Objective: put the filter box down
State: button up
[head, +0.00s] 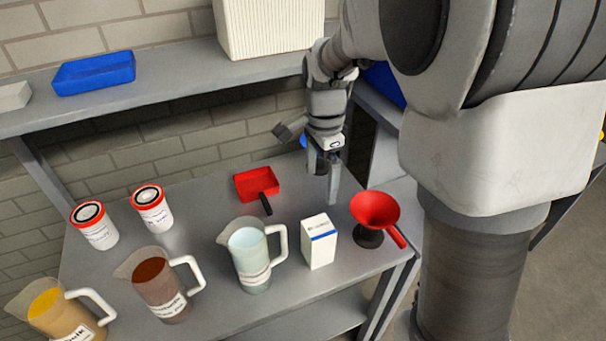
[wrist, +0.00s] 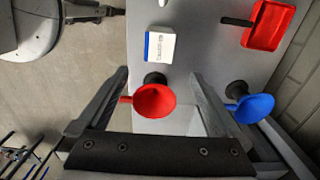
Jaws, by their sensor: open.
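The filter box, a white carton with a blue band (head: 319,242), stands upright on the grey workbench (head: 200,230), between the clear-liquid jug and the red funnel. In the wrist view the filter box (wrist: 160,47) lies beyond the fingertips, apart from them. My gripper (head: 325,185) is over the back right of the bench, behind the box. It also shows in the wrist view (wrist: 158,76), with its two fingers spread and nothing held between them. The lower arm partly hides the back corner of the bench.
A red funnel (head: 375,209) on a dark stand is right of the box; a jug (head: 250,262) is left. A blue funnel (wrist: 255,107) and red scoop tray (head: 257,184) are behind. Jugs and tubs fill the left. A shelf (head: 170,84) overhangs the back.

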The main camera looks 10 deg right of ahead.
aim_at(319, 226)
notch_tip(319, 226, down, 17)
jog(key=shift+s+d+f, duration=0.1)
jog(key=shift+f, duration=0.1)
grip_shut()
dwell(0.8)
